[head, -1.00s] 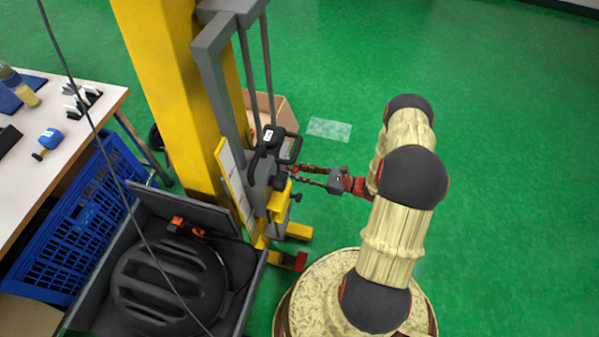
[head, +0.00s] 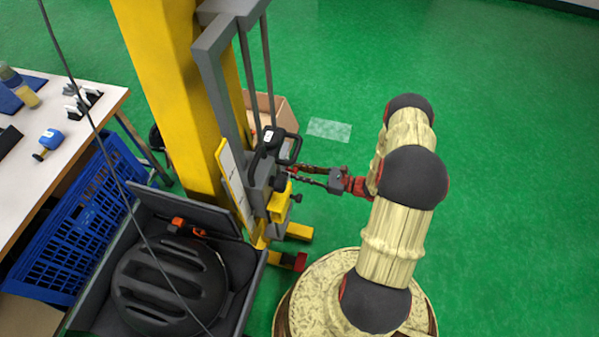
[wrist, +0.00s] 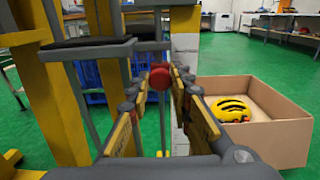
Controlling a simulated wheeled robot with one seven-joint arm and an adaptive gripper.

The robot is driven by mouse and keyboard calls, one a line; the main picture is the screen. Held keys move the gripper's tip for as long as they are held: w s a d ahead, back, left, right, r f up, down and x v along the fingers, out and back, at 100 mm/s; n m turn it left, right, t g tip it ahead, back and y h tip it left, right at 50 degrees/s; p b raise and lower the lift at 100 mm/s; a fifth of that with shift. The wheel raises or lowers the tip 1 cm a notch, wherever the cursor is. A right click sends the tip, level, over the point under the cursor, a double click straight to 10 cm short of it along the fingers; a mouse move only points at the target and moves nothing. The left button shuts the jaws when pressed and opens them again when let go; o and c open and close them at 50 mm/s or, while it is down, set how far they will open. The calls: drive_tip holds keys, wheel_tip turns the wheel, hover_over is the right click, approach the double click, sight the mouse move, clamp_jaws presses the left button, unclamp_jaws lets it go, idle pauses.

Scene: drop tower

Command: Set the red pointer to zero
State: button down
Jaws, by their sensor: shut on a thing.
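My gripper (head: 291,172) reaches in from the right to the carriage side of the yellow tower (head: 170,90). In the wrist view its two fingers (wrist: 160,82) are closed around a round red knob (wrist: 160,77), which looks like part of the red pointer. The knob sits between the fingertips, in front of dark grey uprights. A pale vertical strip (wrist: 184,75), perhaps the scale, stands just behind the right finger. A white plate (head: 234,180) on the tower shows in the head view. Any marks on it are too small to read, so the pointer's reading cannot be told.
A dark carriage with a handle (head: 288,150) and a yellow block (head: 279,206) are close beside my gripper. An open cardboard box (wrist: 270,130) holds a yellow helmet (wrist: 232,108). A grey bin (head: 253,290) holds a dark helmet (head: 170,285). Green floor is clear to the right.

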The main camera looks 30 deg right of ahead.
wheel_tip(320, 180, up, 2)
drive_tip(key=shift+w+r+p, duration=0.1)
drive_tip(key=shift+r+p, duration=0.1)
drive_tip(key=shift+p, duration=0.4)
drive_tip(key=c, duration=1.6)
unclamp_jaws()
